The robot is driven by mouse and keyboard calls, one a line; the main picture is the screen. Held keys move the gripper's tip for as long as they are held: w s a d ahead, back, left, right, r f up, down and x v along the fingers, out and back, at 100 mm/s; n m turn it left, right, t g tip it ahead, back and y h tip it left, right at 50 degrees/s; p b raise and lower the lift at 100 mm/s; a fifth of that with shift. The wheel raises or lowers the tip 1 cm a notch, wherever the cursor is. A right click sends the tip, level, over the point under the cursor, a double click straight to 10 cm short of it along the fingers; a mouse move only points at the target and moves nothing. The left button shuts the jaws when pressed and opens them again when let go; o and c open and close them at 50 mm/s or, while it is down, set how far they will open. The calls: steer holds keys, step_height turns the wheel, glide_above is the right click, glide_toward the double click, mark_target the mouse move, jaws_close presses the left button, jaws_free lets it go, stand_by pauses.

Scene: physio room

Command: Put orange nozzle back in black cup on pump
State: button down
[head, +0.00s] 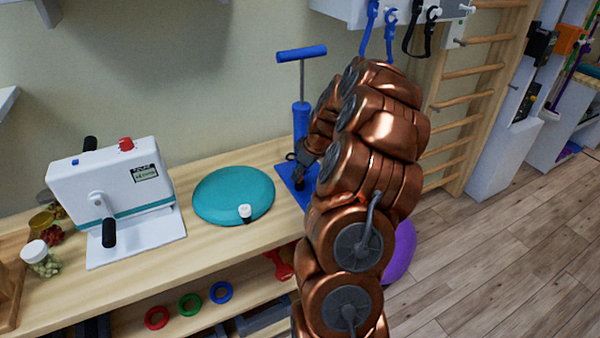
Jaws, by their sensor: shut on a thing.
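The blue pump (300,118) stands upright at the right end of the wooden bench, with a blue T-handle on top. Its blue base plate (287,179) lies on the bench, partly covered by my arm. A small dark round shape on the plate, perhaps the black cup (299,183), shows just below my gripper. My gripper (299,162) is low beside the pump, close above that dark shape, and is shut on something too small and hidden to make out. I see no orange nozzle clearly in this view.
A white machine (110,183) and a jar (41,259) stand further left. Straps (390,22) hang above. Coloured rings (190,303) sit on the lower shelf.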

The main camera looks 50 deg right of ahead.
steer(key=shift+f+b, duration=0.25)
steer(key=shift+b, duration=0.15)
steer(key=c, duration=0.9)
jaws_free()
steer(key=shift+o, duration=0.3)
steer(key=shift+r, duration=0.15)
steer(key=shift+r+b, duration=0.4)
steer(key=shift+r, duration=2.95)
